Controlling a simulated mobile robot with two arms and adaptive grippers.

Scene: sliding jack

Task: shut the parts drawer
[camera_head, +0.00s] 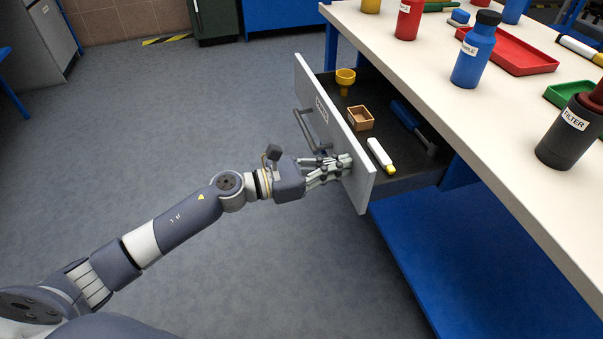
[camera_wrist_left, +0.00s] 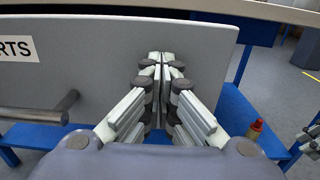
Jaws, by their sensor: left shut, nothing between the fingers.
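The parts drawer (camera_head: 333,138) is pulled out from under the bench, its grey front facing left with a bar handle (camera_head: 309,131). Inside lie a yellow cup-shaped item (camera_head: 345,79), a small tan box (camera_head: 360,118), a white and yellow tube (camera_head: 380,155) and a blue-handled tool (camera_head: 413,122). My left gripper (camera_head: 346,162) is shut and empty, its fingertips at the drawer front near its near end, beside the handle. In the left wrist view the shut fingertips (camera_wrist_left: 161,58) are against or very close to the front panel (camera_wrist_left: 100,62); contact is hard to tell.
The bench top (camera_head: 440,75) holds a blue bottle (camera_head: 474,52), a dark filter bottle (camera_head: 570,135), a red tray (camera_head: 515,55) and a green tray (camera_head: 567,93). A blue lower shelf (camera_head: 450,250) lies below the drawer. The floor to the left is clear.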

